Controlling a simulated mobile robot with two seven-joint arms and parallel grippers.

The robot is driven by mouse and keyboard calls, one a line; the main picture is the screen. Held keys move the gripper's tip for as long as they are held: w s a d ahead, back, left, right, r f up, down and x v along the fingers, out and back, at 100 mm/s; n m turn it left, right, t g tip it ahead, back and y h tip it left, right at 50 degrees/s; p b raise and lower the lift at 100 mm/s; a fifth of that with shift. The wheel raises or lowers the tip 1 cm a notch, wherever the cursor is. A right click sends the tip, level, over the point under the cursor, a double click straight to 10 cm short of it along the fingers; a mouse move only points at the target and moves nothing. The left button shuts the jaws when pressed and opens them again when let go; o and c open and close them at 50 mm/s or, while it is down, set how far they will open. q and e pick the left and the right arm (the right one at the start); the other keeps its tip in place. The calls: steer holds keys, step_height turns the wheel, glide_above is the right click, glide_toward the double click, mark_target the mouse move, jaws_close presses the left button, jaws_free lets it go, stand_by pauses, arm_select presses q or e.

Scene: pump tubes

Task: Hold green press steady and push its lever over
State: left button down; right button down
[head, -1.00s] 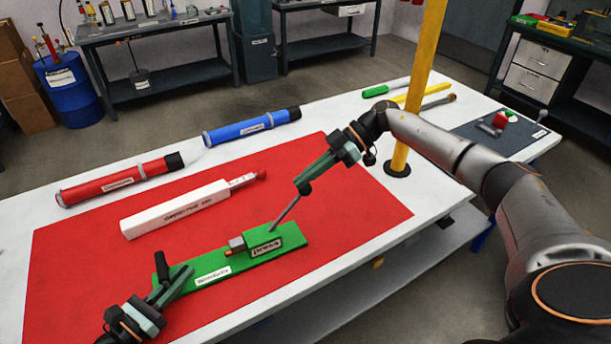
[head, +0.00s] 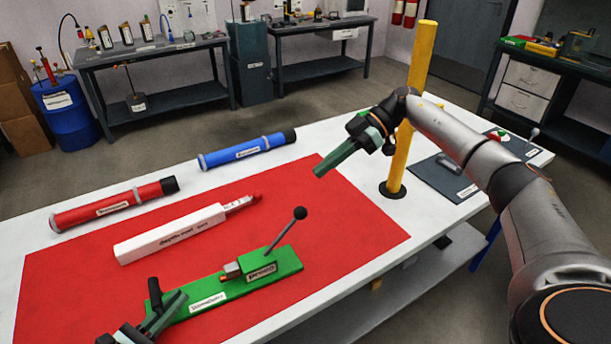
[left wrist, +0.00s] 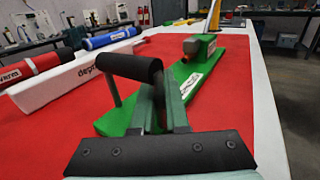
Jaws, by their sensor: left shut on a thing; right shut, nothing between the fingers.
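The green press (head: 222,304) lies on the red mat, with a block on its base. Its lever (head: 283,233) ends in a black ball and leans up to the right. A black handle (head: 155,296) stands at the press's near left end. My left gripper (head: 172,303) is shut on the handle. In the left wrist view the handle's bar (left wrist: 130,67) crosses just beyond my left fingers (left wrist: 160,108); their exact contact is partly hidden. My right gripper (head: 318,173) is shut and empty, above and to the right of the lever ball, apart from it.
A white box (head: 168,236) lies behind the press on the red mat (head: 350,225). Red (head: 112,206) and blue (head: 245,150) tubes lie further back. A yellow post (head: 410,110) stands beside my right arm. The mat right of the press is clear.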

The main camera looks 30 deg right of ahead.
arm_select(q)
steer(key=shift+d, duration=0.1)
stand_by(0.3)
steer(key=c, duration=0.8)
jaws_free()
steer(key=shift+c, duration=0.2)
